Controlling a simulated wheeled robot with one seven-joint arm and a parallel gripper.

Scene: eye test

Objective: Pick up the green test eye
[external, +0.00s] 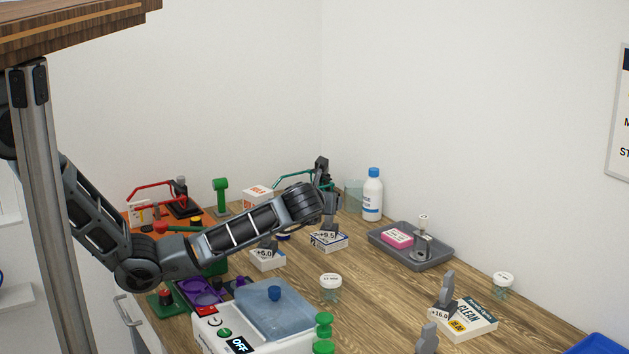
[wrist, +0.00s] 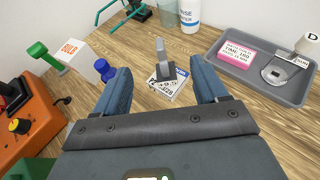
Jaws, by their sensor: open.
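No thing in view is plainly marked as the green test eye. A green upright piece with a thick head on a stem (external: 221,192) stands at the back left; it also shows at the left of the wrist view (wrist: 42,55). Two green round-topped pieces (external: 323,322) stand at the front by the white machine. I cannot tell which is the test eye. My gripper (external: 328,207) is open, over the back middle of the table. In the wrist view its fingers (wrist: 161,78) are apart, with a grey upright piece (wrist: 163,58) on a labelled box (wrist: 170,86) beyond them.
A white bottle (external: 372,196) and a grey tray (external: 438,257) with a pink block are to the right of my gripper. The white machine (external: 255,335) is at the front. An orange unit (wrist: 35,120) is at the left.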

